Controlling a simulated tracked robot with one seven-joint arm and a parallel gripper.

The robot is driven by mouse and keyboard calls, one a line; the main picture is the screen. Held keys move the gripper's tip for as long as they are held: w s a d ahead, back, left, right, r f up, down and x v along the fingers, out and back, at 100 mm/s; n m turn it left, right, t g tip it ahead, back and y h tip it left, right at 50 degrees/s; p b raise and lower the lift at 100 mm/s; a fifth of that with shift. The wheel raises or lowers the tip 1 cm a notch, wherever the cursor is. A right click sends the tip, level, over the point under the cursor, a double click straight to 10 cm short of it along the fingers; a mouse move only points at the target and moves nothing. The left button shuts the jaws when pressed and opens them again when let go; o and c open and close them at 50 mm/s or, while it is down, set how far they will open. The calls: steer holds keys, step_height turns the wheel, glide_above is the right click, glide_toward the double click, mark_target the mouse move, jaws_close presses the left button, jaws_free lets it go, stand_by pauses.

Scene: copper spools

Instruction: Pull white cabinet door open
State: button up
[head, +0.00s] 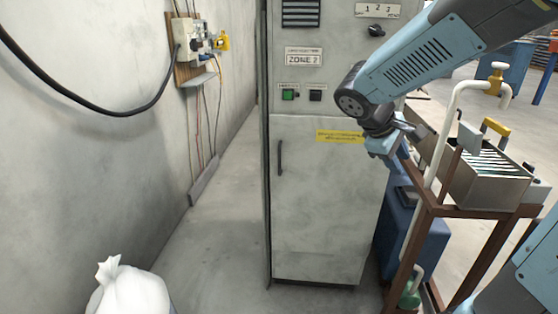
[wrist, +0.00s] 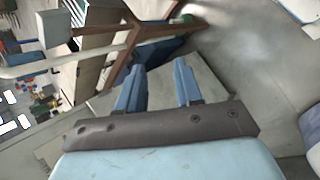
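The white cabinet (head: 330,95) stands upright in the middle of the head view. Its lower door (head: 325,215) looks shut and bears a dark vertical handle (head: 280,158) near its upper left edge. A yellow label (head: 340,136) is at the door's top right. My gripper (head: 385,148) hangs at the door's upper right, well to the right of the handle. In the wrist view its two blue fingers (wrist: 158,82) are apart with nothing held between them. The handle is not visible in the wrist view.
A brown metal stand (head: 470,212) with a pipe and a slotted metal box (head: 485,180) is close to the cabinet's right. A blue container (head: 397,225) is behind it. A white sack (head: 128,292) sits at lower left. Floor left of the cabinet is clear.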

steer(key=w+a+f+n+t+h, duration=0.1)
steer(key=w+a+f+n+h, duration=0.15)
steer(key=w, duration=0.25)
steer(key=w+a+f+n+t+h, duration=0.1)
steer(key=w+n, duration=0.2)
steer(key=w, duration=0.2)
steer(key=n+t+y, duration=0.5)
steer(key=n+t, duration=0.8)
steer(key=n, duration=0.6)
glide_toward(279, 159)
steer(key=shift+m, duration=0.25)
steer(key=x, duration=1)
steer(key=shift+w+d+f, duration=0.1)
steer(key=shift+w, duration=0.25)
jaws_close()
